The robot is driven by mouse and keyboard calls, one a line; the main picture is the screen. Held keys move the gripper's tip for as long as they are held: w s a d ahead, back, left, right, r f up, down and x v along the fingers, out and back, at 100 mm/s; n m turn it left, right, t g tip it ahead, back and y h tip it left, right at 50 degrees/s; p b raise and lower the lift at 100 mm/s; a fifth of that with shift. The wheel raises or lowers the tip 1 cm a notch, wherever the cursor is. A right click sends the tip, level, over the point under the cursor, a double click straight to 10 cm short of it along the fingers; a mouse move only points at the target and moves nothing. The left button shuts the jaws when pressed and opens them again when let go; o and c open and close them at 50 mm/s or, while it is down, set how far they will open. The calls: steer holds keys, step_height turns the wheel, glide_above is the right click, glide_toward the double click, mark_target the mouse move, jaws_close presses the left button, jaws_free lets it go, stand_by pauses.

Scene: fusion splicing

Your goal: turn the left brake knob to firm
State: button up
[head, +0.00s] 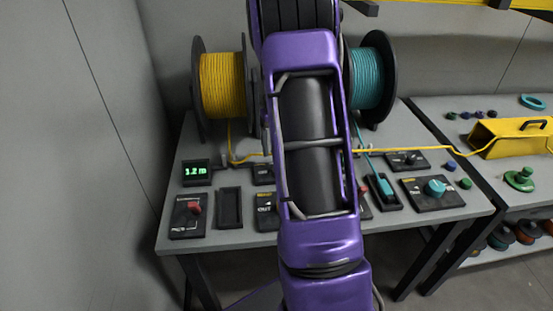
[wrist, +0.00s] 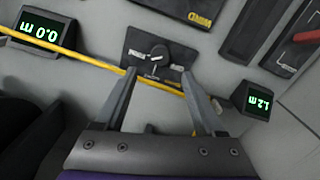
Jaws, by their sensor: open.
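The left brake knob (wrist: 152,58) is a dark knob with a pale mark, on a small black plate (wrist: 133,42) in the wrist view. Its setting is too small to read. My gripper (wrist: 160,76) is open, with one finger on either side below the knob, apart from it and empty. In the head view my purple arm hides the gripper and knob; only the left edge of the plate (head: 262,174) shows. A yellow fibre (wrist: 85,59) crosses the wrist view and passes over the plate's lower part, between knob and fingers.
A green-lit display (head: 196,172) stands left of the plate; another display (wrist: 42,33) reads 0.0 m. Yellow (head: 222,85) and teal (head: 366,78) spools stand behind. A red-lever panel (head: 188,218) and empty black tray (head: 229,207) lie on the grey bench (head: 170,240).

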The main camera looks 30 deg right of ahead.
step_height(320, 180, up, 10)
steer(key=shift+f+p, duration=0.25)
steer(key=shift+p, duration=0.1)
steer(key=shift+w, duration=0.1)
